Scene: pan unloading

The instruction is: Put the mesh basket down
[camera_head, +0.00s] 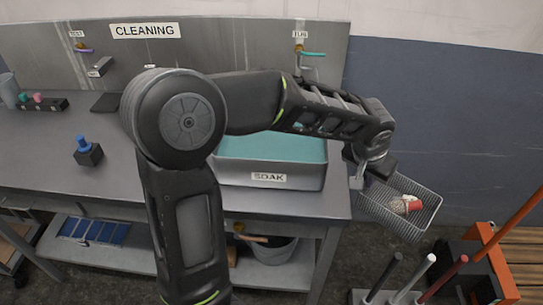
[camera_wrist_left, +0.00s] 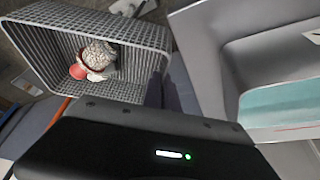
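The grey wire mesh basket (camera_head: 381,217) hangs in the air beyond the right end of the workbench, tilted. Inside it lie a red piece and a pale, rounded, textured piece. My left gripper (camera_head: 360,176) is at the basket's near-left end and appears shut on its rim; the fingertips are small and partly hidden. In the left wrist view the basket (camera_wrist_left: 90,17) fills the upper left, with its open side facing the camera. The same contents show there. My right gripper is not in view.
The grey workbench (camera_head: 60,150) has a SOAK sink (camera_head: 305,178) with teal water near its right end. A blue-topped black block (camera_head: 88,153) stands on the left. A bucket (camera_head: 272,250) sits on the lower shelf. Upright handles and an orange frame (camera_head: 497,262) are at the lower right.

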